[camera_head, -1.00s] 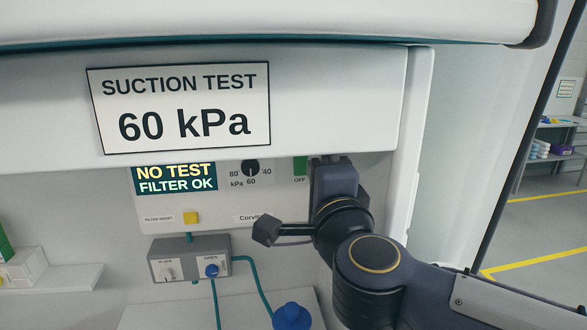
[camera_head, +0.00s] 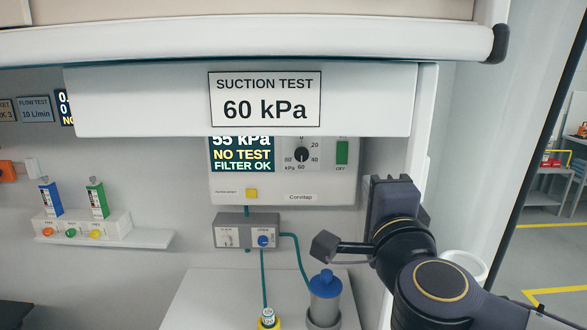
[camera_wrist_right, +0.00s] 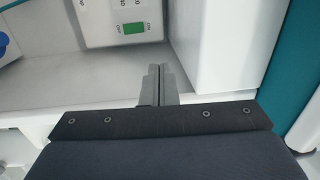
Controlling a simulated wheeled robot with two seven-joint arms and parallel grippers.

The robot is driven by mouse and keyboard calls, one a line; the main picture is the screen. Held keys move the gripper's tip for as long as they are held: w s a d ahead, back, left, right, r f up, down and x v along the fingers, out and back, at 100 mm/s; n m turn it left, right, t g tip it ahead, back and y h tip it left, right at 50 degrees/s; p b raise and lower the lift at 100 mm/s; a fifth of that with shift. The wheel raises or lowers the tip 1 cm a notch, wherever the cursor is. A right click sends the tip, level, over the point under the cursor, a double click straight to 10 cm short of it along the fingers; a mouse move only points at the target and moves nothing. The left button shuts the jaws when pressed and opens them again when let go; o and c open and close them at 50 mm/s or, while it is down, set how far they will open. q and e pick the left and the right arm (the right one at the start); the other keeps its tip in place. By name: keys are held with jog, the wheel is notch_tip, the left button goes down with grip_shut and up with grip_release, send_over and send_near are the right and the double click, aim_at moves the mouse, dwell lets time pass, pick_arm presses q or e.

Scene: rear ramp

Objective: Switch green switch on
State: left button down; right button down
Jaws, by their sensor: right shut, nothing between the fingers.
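The green switch (camera_head: 342,152) is on the right of the white suction panel (camera_head: 325,185), with OFF printed below it. How the rocker is tilted is too small to tell. The display (camera_head: 241,153) reads 55 kPa, NO TEST, FILTER OK. My right gripper (camera_head: 392,181) is to the right of and below the switch, clear of it. Its fingers (camera_wrist_right: 159,72) are shut and empty in the wrist view. My left gripper is not in view.
A dial (camera_head: 301,155) is left of the switch. An overhanging cover with a SUCTION TEST 60 kPa sign (camera_head: 265,99) hides the panel's top. A yellow button (camera_head: 251,193), a grey valve box (camera_head: 247,232) and a blue-capped canister (camera_head: 325,300) are below. A white wall stands right.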

jog(key=s+d+f+n+g+y, duration=0.1)
jog(key=s+d+f+n+g, duration=0.2)
jog(key=f, duration=0.7)
jog(key=s+d+f+n+g+y, duration=0.1)
jog(key=s+d+f+n+g, duration=0.2)
jog(key=s+f+n+g, duration=0.3)
jog(key=s+d+f+n+g+y, duration=0.1)
jog(key=s+d+f+n+g, duration=0.2)
jog(key=s+f+n, duration=0.3)
jog(key=s+f+g, duration=0.1)
jog(key=s+f, duration=0.4)
jog(key=f, duration=0.4)
jog(key=shift+s+f+n, duration=0.2)
jog(key=shift+f+n, duration=0.1)
jog(key=shift+f, duration=0.05)
